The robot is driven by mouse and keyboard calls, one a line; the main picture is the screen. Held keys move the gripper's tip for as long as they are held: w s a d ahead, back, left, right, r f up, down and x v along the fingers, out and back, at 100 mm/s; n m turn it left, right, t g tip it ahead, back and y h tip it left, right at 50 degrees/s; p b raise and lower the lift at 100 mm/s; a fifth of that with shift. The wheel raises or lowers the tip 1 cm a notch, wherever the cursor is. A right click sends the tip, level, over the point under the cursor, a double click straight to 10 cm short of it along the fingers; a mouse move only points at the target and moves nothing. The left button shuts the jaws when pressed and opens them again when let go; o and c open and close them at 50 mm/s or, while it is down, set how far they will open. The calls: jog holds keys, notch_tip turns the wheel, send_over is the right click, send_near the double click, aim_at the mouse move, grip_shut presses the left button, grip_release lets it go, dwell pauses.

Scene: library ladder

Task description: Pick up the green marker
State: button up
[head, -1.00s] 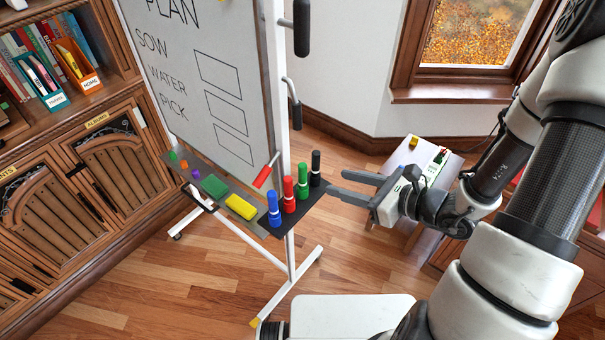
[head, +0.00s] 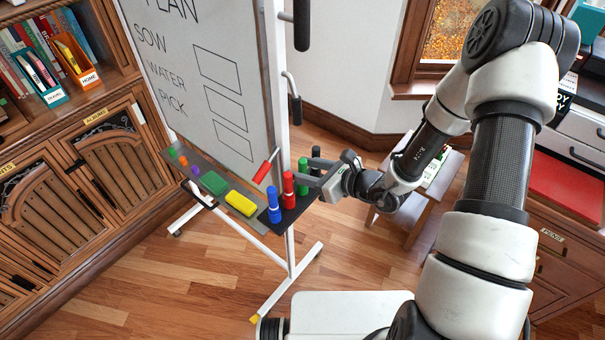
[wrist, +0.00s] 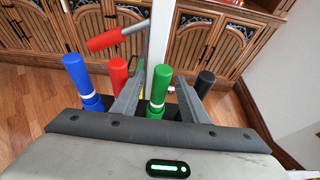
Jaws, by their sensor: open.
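The green marker (head: 303,174) stands upright on the whiteboard's tray (head: 262,219), between the red marker (head: 289,190) and the black marker (head: 315,153). In the wrist view the green marker (wrist: 157,92) stands between the two fingers of my gripper (wrist: 161,82). My gripper (head: 308,169) is open, with the red marker (wrist: 118,75) outside its left finger and the black marker (wrist: 204,83) outside its right one. I see no clear contact. The green marker's lower part is partly hidden in the head view.
A blue marker (head: 273,205) stands left of the red one. A yellow block (head: 241,204) and a green block (head: 214,183) lie further along the tray. A red-handled lever (head: 265,168) juts out above the tray. A small table (head: 424,195) stands at the right.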

jog(key=shift+w+a, duration=0.1)
jog(key=shift+a, duration=0.05)
grip_shut()
jog(key=shift+r, duration=0.1)
